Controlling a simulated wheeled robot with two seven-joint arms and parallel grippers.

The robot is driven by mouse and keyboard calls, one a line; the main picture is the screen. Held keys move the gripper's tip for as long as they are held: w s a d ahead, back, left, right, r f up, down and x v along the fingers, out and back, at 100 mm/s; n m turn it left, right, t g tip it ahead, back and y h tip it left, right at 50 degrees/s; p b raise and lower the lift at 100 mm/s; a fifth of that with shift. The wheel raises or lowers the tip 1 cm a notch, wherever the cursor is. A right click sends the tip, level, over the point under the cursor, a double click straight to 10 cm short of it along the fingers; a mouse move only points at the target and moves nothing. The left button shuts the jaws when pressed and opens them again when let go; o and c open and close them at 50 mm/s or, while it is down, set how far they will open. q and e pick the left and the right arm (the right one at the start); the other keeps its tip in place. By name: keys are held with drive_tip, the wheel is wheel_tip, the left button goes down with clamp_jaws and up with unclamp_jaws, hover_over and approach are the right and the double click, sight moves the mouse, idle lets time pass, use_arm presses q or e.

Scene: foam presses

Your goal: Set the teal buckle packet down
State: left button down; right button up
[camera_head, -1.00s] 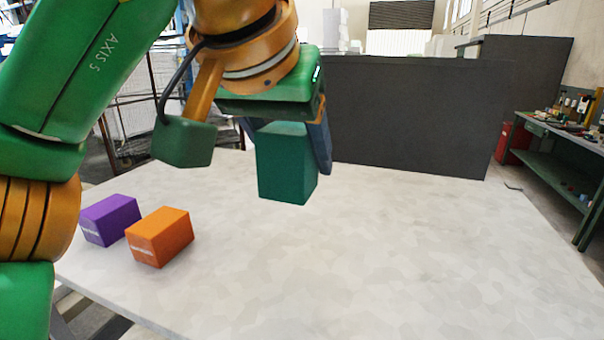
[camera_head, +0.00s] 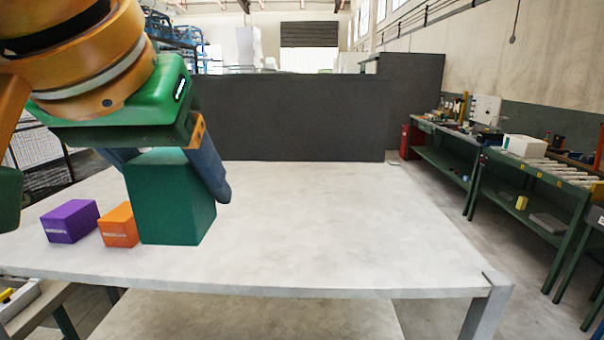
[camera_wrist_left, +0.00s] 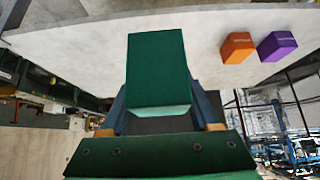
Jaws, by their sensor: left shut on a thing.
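The teal buckle packet (camera_head: 172,200) is a dark teal block in the head view. My left gripper (camera_head: 175,175) is shut on it, with a blue finger along each side. The packet hangs upright in front of the orange packet and hides part of it. I cannot tell from the head view whether its underside touches the table. The packet also fills the middle of the left wrist view (camera_wrist_left: 157,65), between the fingers. My right gripper is not in view.
An orange packet (camera_head: 119,226) and a purple packet (camera_head: 70,221) stand on the pale table (camera_head: 320,230) at the left. The table's middle and right are clear. A dark partition (camera_head: 290,118) stands behind it, and green workbenches (camera_head: 440,155) stand off to the right.

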sight(186, 231)
use_arm(q)
drive_tip(key=shift+s+a+f, duration=0.1)
drive_tip(key=shift+s+f, duration=0.1)
drive_tip(key=shift+f, duration=0.1)
drive_tip(key=shift+n+y, duration=0.6)
drive_tip(key=shift+n, duration=0.2)
drive_tip(key=f, duration=0.4)
drive_tip(key=shift+w+a+f, duration=0.25)
drive_tip(key=shift+a, duration=0.05)
drive_tip(key=s+a+f+n+g+y, duration=0.1)
drive_tip(key=f+n, duration=0.3)
drive_tip(key=f, duration=0.8)
drive_tip(key=s+a+f+n+g+y, duration=0.1)
drive_tip(key=s+a+f+n+y, duration=0.2)
drive_tip(key=f, duration=1)
drive_tip(key=shift+f+n+g+y, duration=0.3)
drive_tip(key=shift+n+y, duration=0.2)
drive_tip(key=shift+n, duration=0.5)
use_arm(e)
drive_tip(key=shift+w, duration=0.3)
use_arm(q)
drive_tip(key=shift+s, duration=0.1)
